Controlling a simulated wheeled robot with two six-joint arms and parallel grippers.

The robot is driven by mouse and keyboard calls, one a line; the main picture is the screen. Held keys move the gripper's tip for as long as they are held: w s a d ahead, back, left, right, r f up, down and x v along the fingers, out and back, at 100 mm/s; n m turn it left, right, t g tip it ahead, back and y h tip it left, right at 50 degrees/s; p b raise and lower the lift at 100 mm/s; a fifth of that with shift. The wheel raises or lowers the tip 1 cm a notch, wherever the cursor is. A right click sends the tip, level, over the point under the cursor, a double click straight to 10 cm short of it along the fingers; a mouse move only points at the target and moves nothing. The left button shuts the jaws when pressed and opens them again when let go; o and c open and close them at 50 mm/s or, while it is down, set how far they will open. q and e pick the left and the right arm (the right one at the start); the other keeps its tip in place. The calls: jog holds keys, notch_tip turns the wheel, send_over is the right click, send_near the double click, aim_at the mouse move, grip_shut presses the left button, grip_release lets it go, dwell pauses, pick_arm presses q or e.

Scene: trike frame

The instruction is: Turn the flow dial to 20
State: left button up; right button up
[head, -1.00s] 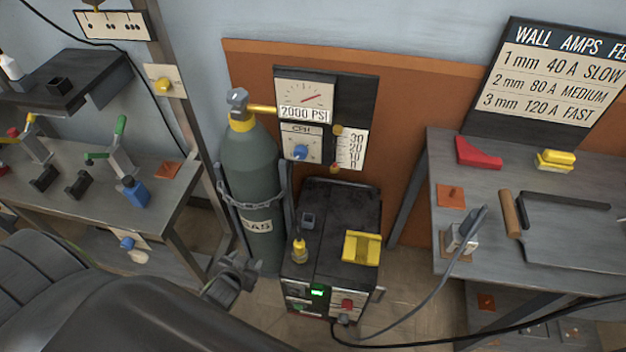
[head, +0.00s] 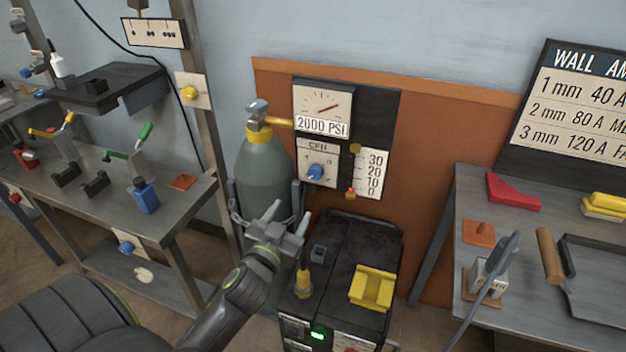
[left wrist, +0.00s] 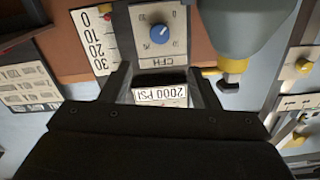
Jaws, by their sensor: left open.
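The flow dial is a blue knob (head: 315,172) on a white CFH plate below the 2000 PSI gauge (head: 321,110). To its right is a flow scale (head: 371,172) marked 0 to 30, with a small red piece low by the 0. The dial also shows upside down in the left wrist view (left wrist: 159,34), beyond my fingers. My left gripper (head: 289,218) is open and empty, below and left of the dial, in front of the gas cylinder (head: 262,175), and apart from the dial. My right gripper is not in view.
A black welder box (head: 345,255) with a yellow holder (head: 372,288) stands below the dial. A bench (head: 500,255) with a red piece and a plug is at right. Another bench (head: 110,210) with clamps is at left.

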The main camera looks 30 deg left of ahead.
aim_at(314, 175)
pick_arm(q)
jog(key=x, duration=1.4)
jog(key=shift+w, duration=0.1)
jog(key=shift+c, duration=0.3)
jog(key=c, duration=0.9)
